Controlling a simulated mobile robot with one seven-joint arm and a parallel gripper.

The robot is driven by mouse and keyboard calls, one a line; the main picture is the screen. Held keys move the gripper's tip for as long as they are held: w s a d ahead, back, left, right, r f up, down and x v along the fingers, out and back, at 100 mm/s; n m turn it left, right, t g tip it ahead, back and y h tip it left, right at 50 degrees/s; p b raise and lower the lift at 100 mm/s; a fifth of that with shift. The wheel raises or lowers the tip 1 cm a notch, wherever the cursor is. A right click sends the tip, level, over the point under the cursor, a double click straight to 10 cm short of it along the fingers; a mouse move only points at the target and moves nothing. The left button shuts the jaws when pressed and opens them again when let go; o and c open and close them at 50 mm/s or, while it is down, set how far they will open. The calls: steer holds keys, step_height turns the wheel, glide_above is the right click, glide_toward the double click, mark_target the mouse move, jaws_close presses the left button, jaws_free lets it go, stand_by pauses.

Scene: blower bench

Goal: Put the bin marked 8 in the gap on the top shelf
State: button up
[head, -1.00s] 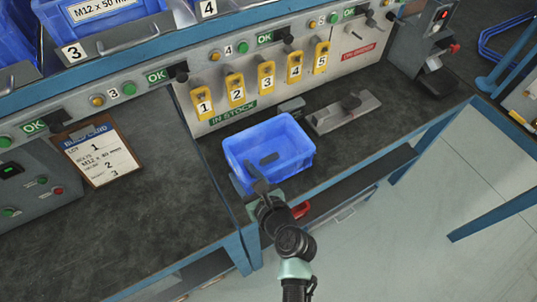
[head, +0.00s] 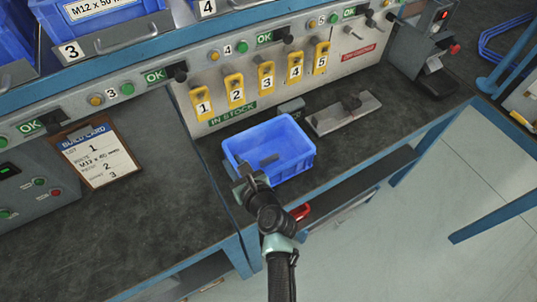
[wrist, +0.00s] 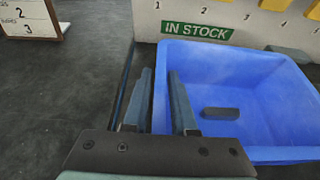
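A blue open-topped bin (head: 298,150) stands on the dark bench, near its front edge. No number shows on the sides in view, so I cannot tell if it is the bin marked 8. A small dark block lies inside it. My gripper (head: 243,174) is at the bin's near left side. In the wrist view, my gripper (wrist: 160,85) is open, with one finger outside the bin's left wall (wrist: 160,100) and one inside. Gaps show between fingers and wall. The gap on the top shelf is not in view.
Blue bins above plates 3 (head: 72,51) and 4 (head: 206,7) sit on a shelf at upper left. Yellow tags 1 to 5 hang on the panel behind. A grey plate (head: 342,113) lies right of the bin.

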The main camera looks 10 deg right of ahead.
jaws_close()
stand_by(1.0)
